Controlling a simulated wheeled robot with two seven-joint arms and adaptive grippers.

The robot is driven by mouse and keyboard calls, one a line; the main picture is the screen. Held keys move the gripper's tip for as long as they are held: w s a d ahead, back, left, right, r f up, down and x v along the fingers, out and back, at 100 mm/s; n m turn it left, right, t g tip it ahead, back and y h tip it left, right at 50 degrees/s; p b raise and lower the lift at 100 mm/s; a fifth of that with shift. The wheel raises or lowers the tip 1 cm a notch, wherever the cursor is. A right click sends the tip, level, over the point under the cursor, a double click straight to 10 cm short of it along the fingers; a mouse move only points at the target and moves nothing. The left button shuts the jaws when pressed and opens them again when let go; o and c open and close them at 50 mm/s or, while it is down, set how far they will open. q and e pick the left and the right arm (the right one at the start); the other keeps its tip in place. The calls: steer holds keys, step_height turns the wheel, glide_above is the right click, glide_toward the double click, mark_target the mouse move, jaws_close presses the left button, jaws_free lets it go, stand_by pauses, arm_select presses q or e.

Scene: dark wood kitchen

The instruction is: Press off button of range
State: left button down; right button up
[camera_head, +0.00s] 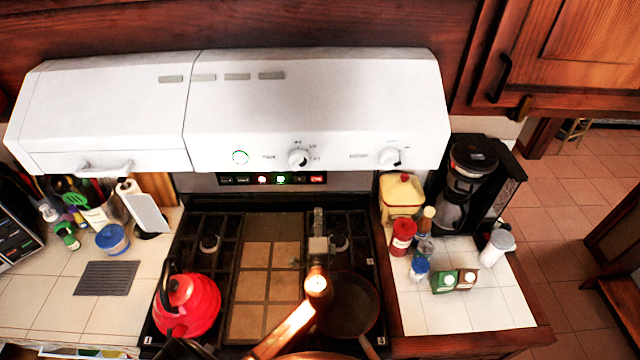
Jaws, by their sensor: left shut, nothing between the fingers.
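The black range (232,228) stands in the middle, with a tiled griddle centre and burners on both sides. Its button strip (271,179) shows just under the hood's lower edge, with small lit marks. One lit button (317,178) at the strip's right end is red; its label is too small to read. My left gripper (318,212) is shut and empty. It points up the picture toward the strip, over the right part of the griddle, and appears apart from the buttons. My right gripper is not in view.
The white hood (310,95), with two knobs (298,157) and a ringed button (240,157), overhangs the strip. A red kettle (190,305) and a dark pan (350,305) sit on the range. Jars and a coffee maker (470,185) crowd the right counter.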

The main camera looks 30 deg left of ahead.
mark_target(317, 179)
arm_select(q)
steer(key=b+x, duration=0.1)
steer(key=x, duration=1.3)
steer(key=shift+w+b, duration=0.1)
steer(key=shift+b, duration=0.3)
